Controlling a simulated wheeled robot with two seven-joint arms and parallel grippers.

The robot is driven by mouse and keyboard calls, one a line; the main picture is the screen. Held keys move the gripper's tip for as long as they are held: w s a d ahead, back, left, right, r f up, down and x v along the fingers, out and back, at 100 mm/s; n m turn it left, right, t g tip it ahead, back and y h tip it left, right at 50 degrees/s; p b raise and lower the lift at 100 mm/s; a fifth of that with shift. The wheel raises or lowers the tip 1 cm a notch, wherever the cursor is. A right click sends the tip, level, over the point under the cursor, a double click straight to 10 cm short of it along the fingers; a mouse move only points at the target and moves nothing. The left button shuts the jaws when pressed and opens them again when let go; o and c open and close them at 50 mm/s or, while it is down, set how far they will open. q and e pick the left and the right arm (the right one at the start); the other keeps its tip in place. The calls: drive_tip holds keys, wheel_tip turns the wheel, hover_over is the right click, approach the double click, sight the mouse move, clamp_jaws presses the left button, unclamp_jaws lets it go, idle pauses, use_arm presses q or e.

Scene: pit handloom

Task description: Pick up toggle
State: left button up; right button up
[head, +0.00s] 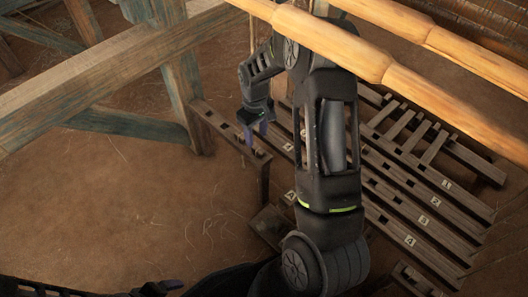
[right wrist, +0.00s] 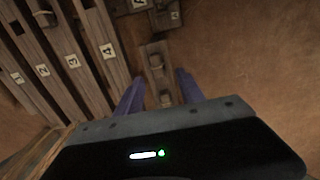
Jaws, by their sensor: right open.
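Two small wooden toggle-like pieces sit on a narrow wooden rail in the right wrist view: a farther toggle (right wrist: 156,61) and a nearer toggle (right wrist: 165,97). My right gripper (right wrist: 159,92) is open, and its purple fingers show on either side of the nearer piece. I cannot tell whether they touch it or how high they are above it. In the head view my right gripper (head: 254,130) is over the narrow rail (head: 220,122), hiding part of it. Part of my left gripper (head: 150,290) shows at the bottom edge; its jaw opening is unclear.
Dark slotted treadle boards (head: 430,208) with number labels lie on the right. Thick wooden loom beams (head: 110,68) stand at left. Pale round rollers (head: 420,90) cross the top right, above and near my right arm. The brown earth floor (head: 110,200) at left is clear.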

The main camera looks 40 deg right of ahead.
sight(258, 149)
drive_tip(key=shift+f+b, duration=0.4)
drive_tip(key=shift+f, duration=0.9)
drive_tip(key=shift+f, duration=0.15)
drive_tip(key=f, duration=0.1)
drive_tip(key=f+b, duration=0.1)
drive_tip(key=f, duration=0.1)
drive_tip(key=f+b, duration=0.1)
drive_tip(key=f, duration=0.1)
drive_tip(key=shift+d, duration=0.35)
drive_tip(key=shift+c, duration=0.4)
clamp_jaws()
